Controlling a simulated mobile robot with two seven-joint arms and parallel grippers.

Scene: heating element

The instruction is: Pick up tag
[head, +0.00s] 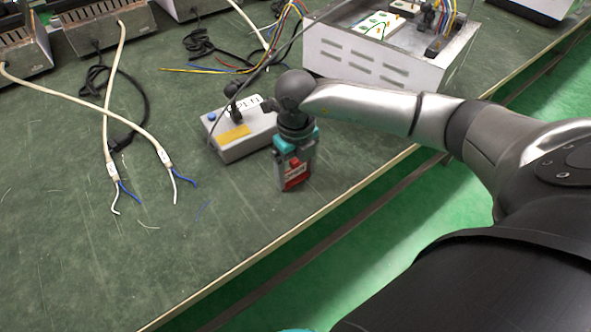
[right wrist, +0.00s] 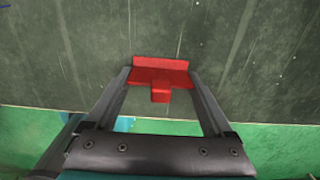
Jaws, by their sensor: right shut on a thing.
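The red tag (right wrist: 160,76) is between the fingertips of my right gripper (right wrist: 160,84) in the right wrist view. The fingers touch it on both sides and are shut on it. In the head view my right gripper (head: 294,172) points down over the green table near its front edge, and the red tag (head: 295,176) shows at its fingers. Whether the tag touches the table or is just above it, I cannot tell.
A grey box (head: 240,132) with a blue button and yellow label stands just left of my right gripper. A white open metal case (head: 375,58) with wires is behind it. White cables (head: 121,80) with bare ends lie at left. The front left of the table (head: 110,260) is mostly clear.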

